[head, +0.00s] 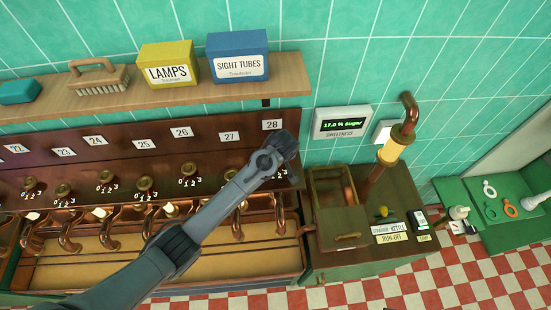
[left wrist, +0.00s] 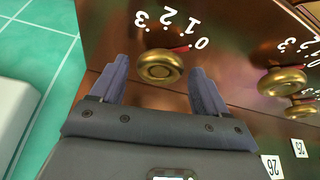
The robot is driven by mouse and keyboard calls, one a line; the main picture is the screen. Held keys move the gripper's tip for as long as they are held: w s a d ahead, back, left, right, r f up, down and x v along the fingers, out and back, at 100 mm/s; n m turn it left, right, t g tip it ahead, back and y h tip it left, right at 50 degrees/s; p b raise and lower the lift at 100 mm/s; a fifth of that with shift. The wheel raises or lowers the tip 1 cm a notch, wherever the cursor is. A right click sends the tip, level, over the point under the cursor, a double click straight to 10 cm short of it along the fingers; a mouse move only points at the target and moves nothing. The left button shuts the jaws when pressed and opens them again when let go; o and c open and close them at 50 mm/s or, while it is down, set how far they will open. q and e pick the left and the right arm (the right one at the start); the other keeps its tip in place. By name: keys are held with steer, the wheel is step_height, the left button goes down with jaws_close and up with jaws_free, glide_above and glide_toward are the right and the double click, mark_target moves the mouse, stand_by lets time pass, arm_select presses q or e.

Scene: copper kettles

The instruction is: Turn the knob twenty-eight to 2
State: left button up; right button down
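The plate numbered 28 (head: 272,125) is on the dark copper panel at its right end in the head view. Its knob is mostly hidden there behind my left gripper (head: 286,146). In the left wrist view the round brass knob (left wrist: 159,68) shows between the two fingers of my left gripper (left wrist: 158,62), with a gap on each side. The fingers are apart and do not appear to touch it. The knob's red pointer (left wrist: 184,48) is toward the 0 of its scale, which reads 0, 1, 2, 3 (left wrist: 167,18). My right gripper is not in view.
Other brass knobs stand close by, one nearest in the left wrist view (left wrist: 282,81). A wooden shelf (head: 290,85) with boxes is above the panel. Copper taps (head: 113,237) hang below over a trough. A sugar display (head: 342,124) is on the wall to the right.

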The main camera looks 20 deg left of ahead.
arm_select(q)
steer(key=c, duration=0.9)
steer(key=shift+o, duration=0.2)
